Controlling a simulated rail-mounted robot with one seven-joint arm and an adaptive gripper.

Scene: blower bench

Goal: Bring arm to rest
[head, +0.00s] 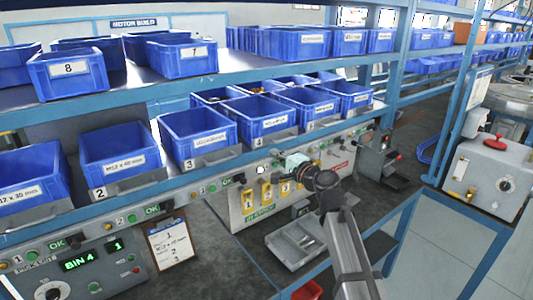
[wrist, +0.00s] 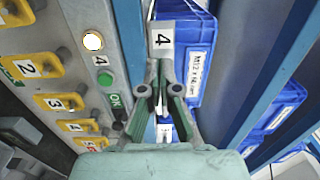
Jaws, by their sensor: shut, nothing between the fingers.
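My arm rises from the bottom of the head view, and my gripper (head: 277,155) is in front of the control strip below the lower shelf's blue bins. In the wrist view my gripper (wrist: 161,92) has its fingers together with nothing between them. Its fingers are in front of the strip by the number 4 plate (wrist: 162,39) and the blue bin (wrist: 197,65) beside it. I cannot tell whether the fingertips touch anything.
A lit white lamp (wrist: 93,41) and a green button (wrist: 105,78) are close left of the fingers. Yellow numbered tags (head: 249,201) hang on a panel below. A grey tray (head: 296,243) lies on the bench, and a blue upright (head: 395,75) stands right.

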